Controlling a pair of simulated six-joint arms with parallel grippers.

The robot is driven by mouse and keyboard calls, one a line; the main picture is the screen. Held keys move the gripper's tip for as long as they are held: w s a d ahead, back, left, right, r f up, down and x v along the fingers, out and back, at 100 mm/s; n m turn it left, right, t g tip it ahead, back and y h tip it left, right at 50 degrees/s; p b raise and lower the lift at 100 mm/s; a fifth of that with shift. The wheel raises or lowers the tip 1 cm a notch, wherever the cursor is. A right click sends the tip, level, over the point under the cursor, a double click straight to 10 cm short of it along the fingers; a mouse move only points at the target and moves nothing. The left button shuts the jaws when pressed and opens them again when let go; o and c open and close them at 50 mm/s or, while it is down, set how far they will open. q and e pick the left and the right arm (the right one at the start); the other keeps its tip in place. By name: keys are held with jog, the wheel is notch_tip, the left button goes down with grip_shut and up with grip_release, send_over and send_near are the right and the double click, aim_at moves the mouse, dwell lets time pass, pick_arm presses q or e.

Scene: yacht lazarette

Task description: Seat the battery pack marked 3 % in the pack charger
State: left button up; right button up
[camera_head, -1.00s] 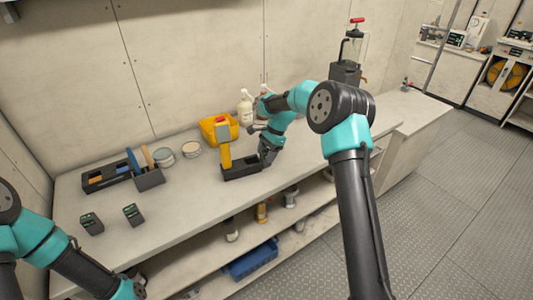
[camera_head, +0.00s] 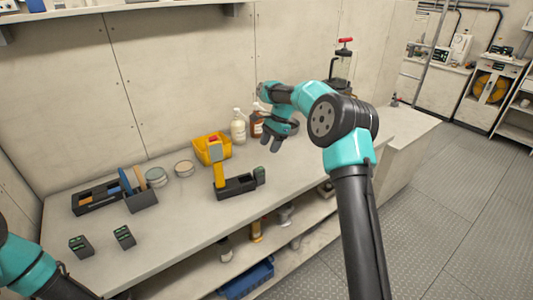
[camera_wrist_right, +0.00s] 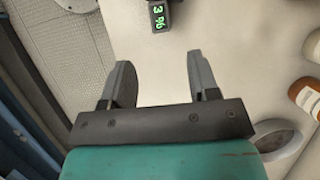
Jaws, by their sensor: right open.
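The battery pack marked 3 % (camera_wrist_right: 159,14) shows its green reading at the top edge of the right wrist view. In the head view, a dark pack (camera_head: 259,175) stands upright at the right end of the black pack charger (camera_head: 238,187); I cannot tell how deep it sits. My right gripper (camera_head: 271,146) is open and empty, above and behind the charger, apart from the pack. Its spread fingers also show in the right wrist view (camera_wrist_right: 160,75). Two other dark packs with green displays (camera_head: 80,245) (camera_head: 123,237) rest at the bench's front left. My left gripper is out of view.
Bottles (camera_head: 238,128) stand behind. The front middle bench top (camera_head: 185,235) is clear.

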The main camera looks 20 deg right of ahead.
jog(key=shift+r, duration=0.2)
dwell(0.3)
jog(key=shift+c, duration=1.2)
jog(key=s+a+r+t+h, duration=0.1)
jog(key=a+r+h, duration=0.3)
jog(key=shift+a+r+h, duration=0.25)
jog(key=shift+a+h, duration=0.05)
jog(key=shift+a, duration=0.1)
